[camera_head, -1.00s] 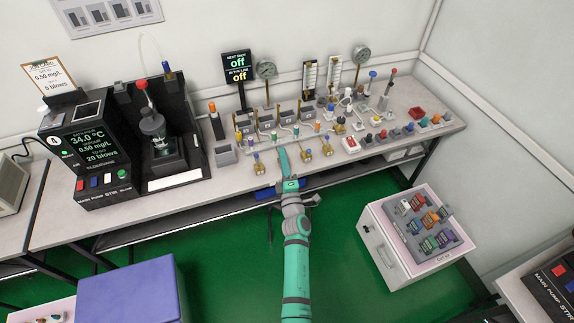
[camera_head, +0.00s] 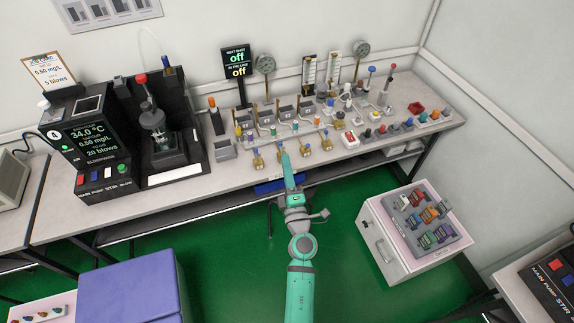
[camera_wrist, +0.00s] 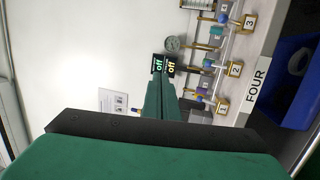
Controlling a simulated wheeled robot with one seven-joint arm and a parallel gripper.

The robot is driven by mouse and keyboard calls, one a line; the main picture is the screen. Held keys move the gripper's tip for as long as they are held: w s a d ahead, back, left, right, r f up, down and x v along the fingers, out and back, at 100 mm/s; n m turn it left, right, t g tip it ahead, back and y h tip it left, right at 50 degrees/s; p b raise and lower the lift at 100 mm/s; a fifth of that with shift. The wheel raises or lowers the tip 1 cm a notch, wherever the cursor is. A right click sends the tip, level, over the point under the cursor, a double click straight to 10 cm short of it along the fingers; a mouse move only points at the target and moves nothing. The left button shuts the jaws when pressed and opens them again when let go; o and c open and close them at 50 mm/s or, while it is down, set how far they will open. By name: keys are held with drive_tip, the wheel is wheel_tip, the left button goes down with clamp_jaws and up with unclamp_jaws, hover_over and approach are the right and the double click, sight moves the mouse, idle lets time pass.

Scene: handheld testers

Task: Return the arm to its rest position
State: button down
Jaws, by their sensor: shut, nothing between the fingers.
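My gripper (camera_head: 287,160) is green, shut and empty. In the head view it points toward the bench from the front edge, with its tips close to the row of brass valves (camera_head: 281,157). My green arm reaches up from the bottom of that view. In the wrist view the closed fingers of my gripper (camera_wrist: 160,88) point at the white wall and the small off/off display (camera_wrist: 164,64). The numbered brass valves (camera_wrist: 235,69) stand to the right of the fingers there. I cannot tell the exact gap between the fingertips and the valves.
The bench (camera_head: 330,168) carries a black tester (camera_head: 95,150), gauges and coloured knobs. A white cabinet (camera_head: 385,255) with coloured parts on top stands at the right. A blue box (camera_head: 130,285) is at lower left. Green floor (camera_head: 235,240) is clear around my arm.

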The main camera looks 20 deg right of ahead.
drive_tip(key=shift+s+d+r, duration=0.15)
drive_tip(key=shift+s+d, duration=0.15)
drive_tip(key=shift+s, duration=0.15)
drive_tip(key=shift+a, duration=0.1)
drive_tip(key=s+a+f+m+g+y, duration=0.1)
drive_tip(key=s+a+f+m, duration=0.25)
drive_tip(key=s+a, duration=0.55)
drive_tip(key=s+a+f+m+g+y, duration=0.1)
drive_tip(key=s+a+f+m, duration=0.25)
drive_tip(key=s+a, duration=0.5)
drive_tip(key=s+a+r+m+g, duration=0.1)
drive_tip(key=s+m, duration=0.1)
drive_tip(key=s, duration=0.5)
drive_tip(key=s+a+r+m+g+y, duration=0.1)
drive_tip(key=s+a+m, duration=0.1)
drive_tip(key=s, duration=0.6)
drive_tip(key=s+a+r+m+y, duration=0.1)
drive_tip(key=s+m, duration=0.3)
drive_tip(key=s, duration=0.3)
drive_tip(key=shift+s+a+r+g, duration=0.25)
drive_tip(key=shift+a+g, duration=0.05)
drive_tip(key=shift+g, duration=0.1)
